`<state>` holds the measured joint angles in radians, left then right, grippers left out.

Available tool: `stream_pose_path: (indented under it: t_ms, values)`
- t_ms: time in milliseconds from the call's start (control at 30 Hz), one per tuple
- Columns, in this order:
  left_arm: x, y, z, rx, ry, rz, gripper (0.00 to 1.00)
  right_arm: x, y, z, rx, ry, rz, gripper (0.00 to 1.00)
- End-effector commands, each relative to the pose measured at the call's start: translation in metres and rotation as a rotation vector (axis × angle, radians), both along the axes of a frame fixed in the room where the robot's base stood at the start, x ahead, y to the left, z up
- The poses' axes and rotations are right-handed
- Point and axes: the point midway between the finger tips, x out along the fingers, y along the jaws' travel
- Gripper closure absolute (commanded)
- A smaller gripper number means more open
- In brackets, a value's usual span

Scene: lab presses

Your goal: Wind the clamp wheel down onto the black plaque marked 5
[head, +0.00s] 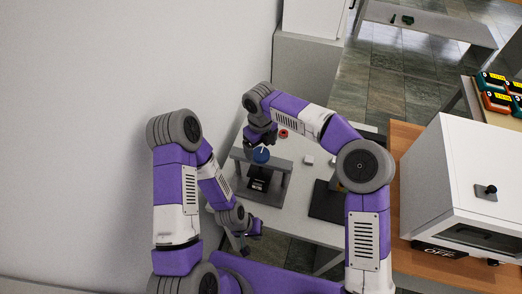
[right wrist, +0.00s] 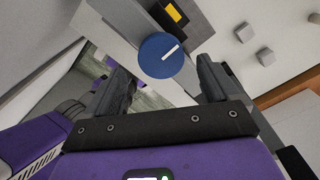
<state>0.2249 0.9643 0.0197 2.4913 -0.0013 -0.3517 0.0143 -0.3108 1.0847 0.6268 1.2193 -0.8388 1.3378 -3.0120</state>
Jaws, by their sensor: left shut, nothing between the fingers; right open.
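The blue clamp wheel (head: 261,155) sits on top of a grey press frame (head: 281,163). A black plaque (head: 258,184) lies under the crossbar; its marking is too small to read. My right gripper (head: 262,139) is just above the wheel in the head view. In the right wrist view the wheel (right wrist: 158,58), with a white pointer line, shows between and beyond the fingertips of the open right gripper (right wrist: 161,68). I cannot tell whether they touch. My left gripper (head: 246,242) is shut and empty, low at the table's near edge.
A white cabinet (head: 460,190) stands on a wooden bench to the right. A bare wall is on the left.

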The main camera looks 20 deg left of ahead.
Motion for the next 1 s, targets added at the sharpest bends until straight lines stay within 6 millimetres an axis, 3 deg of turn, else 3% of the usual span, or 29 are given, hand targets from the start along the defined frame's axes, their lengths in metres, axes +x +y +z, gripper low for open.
stream_pose_path:
  t_ms: [200,567,900,1000]
  values:
    - [0.0,0.0,-0.003,0.0,-0.001,0.0,1.0,0.0,0.0,-0.028,-0.001,0.002,-0.001,0.12]
    - [0.0,0.0,-0.003,0.0,-0.001,0.0,1.0,0.0,0.0,-0.033,0.001,0.0,-0.002,0.12]
    - [0.0,0.0,-0.003,0.0,-0.001,0.0,1.0,0.0,0.0,-0.033,0.001,0.001,-0.003,0.64]
    - [0.0,0.0,-0.003,0.0,-0.001,0.0,1.0,0.0,0.0,-0.033,0.001,0.001,-0.003,0.68]
